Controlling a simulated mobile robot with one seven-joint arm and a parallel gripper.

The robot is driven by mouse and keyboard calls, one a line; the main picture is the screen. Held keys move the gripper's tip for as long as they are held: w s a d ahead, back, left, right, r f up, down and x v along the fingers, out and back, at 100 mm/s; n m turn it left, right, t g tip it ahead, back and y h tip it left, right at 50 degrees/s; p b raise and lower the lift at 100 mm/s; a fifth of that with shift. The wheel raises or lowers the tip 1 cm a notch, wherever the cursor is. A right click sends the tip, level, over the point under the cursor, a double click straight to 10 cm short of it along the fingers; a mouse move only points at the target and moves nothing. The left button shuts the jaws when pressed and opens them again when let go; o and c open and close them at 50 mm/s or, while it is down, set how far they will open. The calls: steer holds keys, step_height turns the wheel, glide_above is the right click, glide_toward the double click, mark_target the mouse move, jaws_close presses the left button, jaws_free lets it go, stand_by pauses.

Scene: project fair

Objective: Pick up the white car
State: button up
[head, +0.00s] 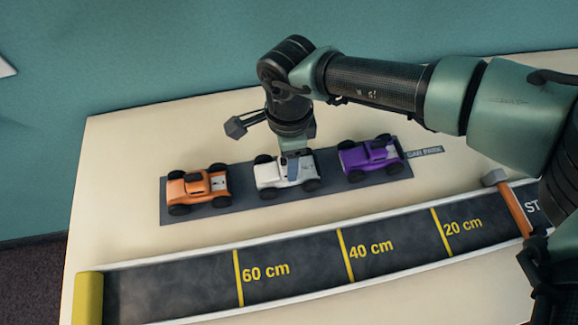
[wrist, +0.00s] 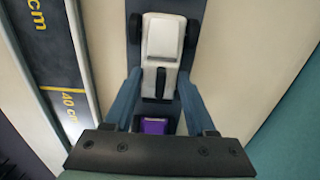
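The white car (head: 285,172) stands in the middle of a row of three cars on a dark grey strip (head: 238,212). In the wrist view the white car (wrist: 163,38) lies between and just beyond my fingertips. My gripper (wrist: 160,78) is open, with one blue finger along each side of the car's near end. I cannot tell whether the fingers touch the car.
An orange car (head: 197,186) stands to the left and a purple car (head: 368,157) close to the right. A track (head: 300,270) with yellow distance marks runs in front, with a yellow block (head: 88,298) at its left end. The table behind the strip is clear.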

jaws_close()
